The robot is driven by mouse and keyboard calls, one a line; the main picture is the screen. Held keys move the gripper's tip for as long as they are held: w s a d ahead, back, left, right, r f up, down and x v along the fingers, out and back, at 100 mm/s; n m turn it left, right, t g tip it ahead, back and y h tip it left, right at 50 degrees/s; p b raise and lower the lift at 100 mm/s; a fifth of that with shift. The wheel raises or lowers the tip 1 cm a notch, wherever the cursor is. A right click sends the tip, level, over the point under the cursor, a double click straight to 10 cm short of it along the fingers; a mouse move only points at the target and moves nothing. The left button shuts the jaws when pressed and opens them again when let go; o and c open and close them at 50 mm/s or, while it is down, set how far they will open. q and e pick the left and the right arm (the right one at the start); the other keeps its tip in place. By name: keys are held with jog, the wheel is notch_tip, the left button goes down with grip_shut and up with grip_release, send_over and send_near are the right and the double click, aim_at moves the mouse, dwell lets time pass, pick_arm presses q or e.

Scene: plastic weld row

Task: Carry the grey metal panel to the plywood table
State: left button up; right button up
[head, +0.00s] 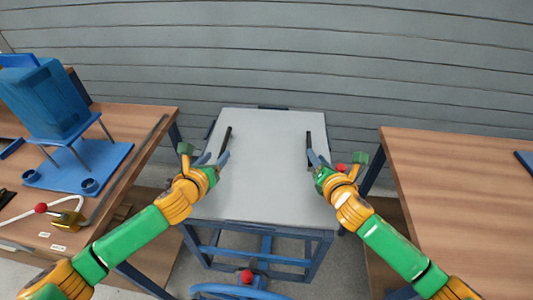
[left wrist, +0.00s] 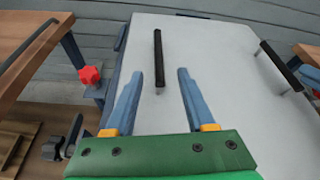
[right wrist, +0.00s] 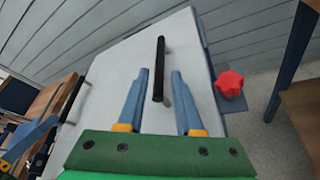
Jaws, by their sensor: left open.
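The grey metal panel (head: 265,180) lies on a blue wheeled frame (head: 270,240) between two wood-topped tables. It has a black bar handle on each side. My left gripper (head: 215,158) is open at the near end of the left handle (head: 226,140). In the left wrist view that handle (left wrist: 158,55) shows between and beyond the spread fingers. My right gripper (head: 318,160) is open at the right handle (head: 308,143). In the right wrist view the handle (right wrist: 160,65) shows between the fingertips, with gaps on both sides. I cannot tell how far above it they are.
The left table (head: 150,118) carries a blue machine (head: 45,100) and a cable with a red knob. The right table (head: 460,190) is mostly bare, with a dark blue item at its right edge. Red knobs (left wrist: 90,75) stand beside the panel. A grey plank wall is behind.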

aim_at(221, 150)
pick_arm(q)
jog(key=shift+s+r, duration=0.1)
jog(key=shift+s, duration=0.05)
pick_arm(e)
jog(key=shift+s+r, duration=0.15)
jog(key=shift+s, duration=0.05)
pick_arm(q)
jog(key=x, duration=0.7)
jog(key=shift+w+f, duration=0.25)
jog(key=shift+w, duration=0.05)
pick_arm(e)
jog(key=x, duration=0.7)
jog(key=shift+w+a+f, duration=0.1)
jog(key=shift+w+f, duration=0.15)
jog(key=shift+w, duration=0.05)
pick_arm(q)
jog(key=c, duration=0.5)
pick_arm(e)
jog(key=c, duration=0.5)
pick_arm(q)
grip_shut()
pick_arm(e)
grip_shut()
